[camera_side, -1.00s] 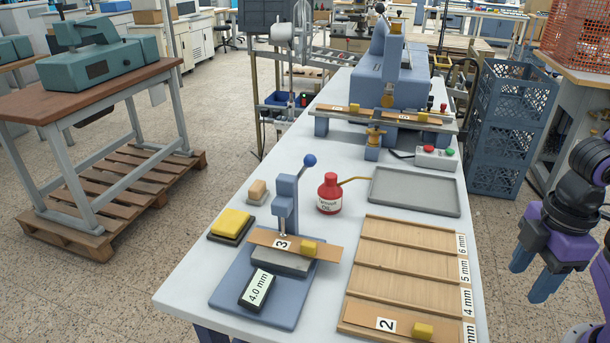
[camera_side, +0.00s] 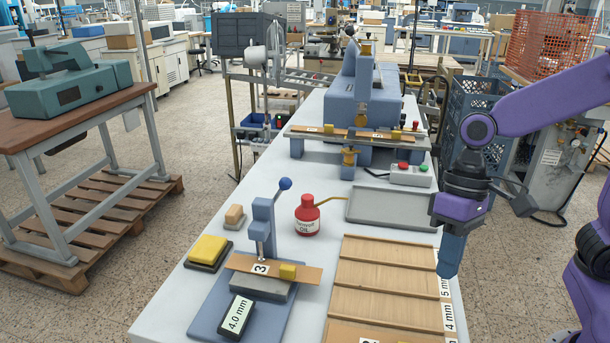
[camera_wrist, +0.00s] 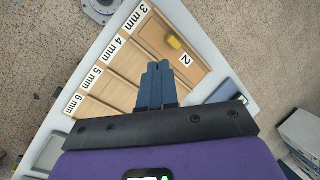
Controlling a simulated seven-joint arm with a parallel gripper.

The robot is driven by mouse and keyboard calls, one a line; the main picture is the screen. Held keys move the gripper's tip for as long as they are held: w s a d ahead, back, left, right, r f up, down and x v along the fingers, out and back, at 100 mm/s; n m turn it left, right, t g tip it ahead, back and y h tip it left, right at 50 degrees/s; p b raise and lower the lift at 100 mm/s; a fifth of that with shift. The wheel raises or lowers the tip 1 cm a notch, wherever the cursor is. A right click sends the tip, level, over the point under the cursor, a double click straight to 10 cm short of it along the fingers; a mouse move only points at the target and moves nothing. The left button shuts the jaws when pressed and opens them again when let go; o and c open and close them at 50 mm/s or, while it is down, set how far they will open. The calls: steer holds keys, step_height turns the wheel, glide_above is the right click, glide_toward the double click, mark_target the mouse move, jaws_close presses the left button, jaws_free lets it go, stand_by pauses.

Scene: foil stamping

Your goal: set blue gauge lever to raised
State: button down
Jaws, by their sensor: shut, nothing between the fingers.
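The blue gauge lever (camera_side: 277,195) is a thin arm with a blue ball on top. It slants up and to the right from the post of a blue gauge stand (camera_side: 205,315). A wooden strip (camera_side: 309,272) marked 3, with a yellow block on it, lies under the gauge's spindle. A display on the stand's base reads 4.0 mm (camera_side: 236,315). My gripper (camera_side: 447,275) is shut and empty, pointing down by the rack's right edge, well to the right of the lever. Its closed fingers also show in the wrist view (camera_wrist: 160,75), where the lever is not seen.
A slotted wooden rack (camera_side: 385,270) lies between my gripper and the gauge. A red oil can (camera_side: 307,217) stands close to the right of the lever, its spout pointing right. A yellow pad (camera_side: 208,251) is at the gauge's left. A grey tray (camera_side: 392,224) lies behind the rack.

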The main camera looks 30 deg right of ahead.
steer(key=w+d+r+m+t+y, duration=0.1)
steer(key=w+r+m+y, duration=0.1)
steer(key=w+m, duration=0.4)
steer(key=w+d+r+m+t+y, duration=0.2)
steer(key=w+m+y, duration=0.2)
steer(key=w, duration=0.9)
steer(key=w+d+r+m+t+y, duration=0.1)
steer(key=w+d+r+m+y, duration=0.1)
steer(key=w+m, duration=0.7)
steer(key=shift+w+d+r+y, duration=0.15)
steer(key=shift+w+r+y, duration=0.2)
steer(key=shift+w+y, duration=0.05)
glide_toward(277, 195)
steer(key=a+f, duration=0.1)
steer(key=f, duration=0.1)
steer(key=shift+a+r, duration=0.25)
steer(key=shift+a, duration=0.45)
steer(key=shift+a+r, duration=0.1)
